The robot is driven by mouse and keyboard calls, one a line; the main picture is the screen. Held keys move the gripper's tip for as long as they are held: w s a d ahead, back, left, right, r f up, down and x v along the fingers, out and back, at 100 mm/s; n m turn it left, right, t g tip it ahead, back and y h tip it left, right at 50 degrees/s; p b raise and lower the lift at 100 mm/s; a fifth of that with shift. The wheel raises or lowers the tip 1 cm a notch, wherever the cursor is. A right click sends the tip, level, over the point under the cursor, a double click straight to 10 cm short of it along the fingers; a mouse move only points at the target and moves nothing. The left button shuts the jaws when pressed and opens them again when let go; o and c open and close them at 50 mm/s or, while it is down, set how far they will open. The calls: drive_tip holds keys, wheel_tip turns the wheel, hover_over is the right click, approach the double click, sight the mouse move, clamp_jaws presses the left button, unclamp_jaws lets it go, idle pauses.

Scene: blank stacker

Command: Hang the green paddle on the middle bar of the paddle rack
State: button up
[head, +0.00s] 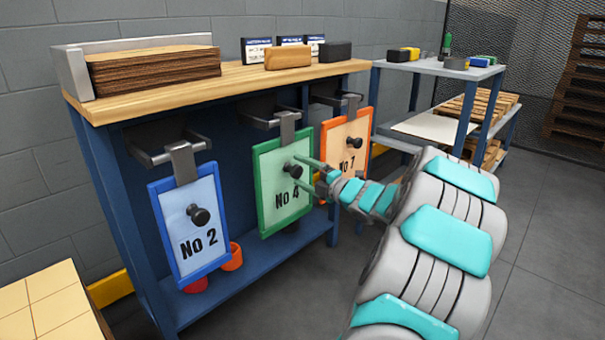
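The green paddle (266,204) is a green-framed pale board marked "No 4" with a dark knob (293,169). It hangs upright, its grey hook (288,128) appearing to sit over the middle bar (258,122) of the paddle rack under the wooden bench top. My gripper (297,170) reaches in from the right. Its two thin fingers are spread, with tips near the knob, one above and one below. Contact with the knob cannot be made out.
A blue paddle "No 2" (187,257) hangs on the left bar, and an orange paddle "No 7" (334,163) on the right, close to my gripper. Red cups (232,258) stand on the lower shelf. The grey floor (545,240) at right is open.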

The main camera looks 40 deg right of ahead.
drive_tip(key=shift+f, duration=0.1)
drive_tip(key=s, duration=0.7)
drive_tip(key=shift+s+d, duration=0.3)
drive_tip(key=shift+s, duration=0.1)
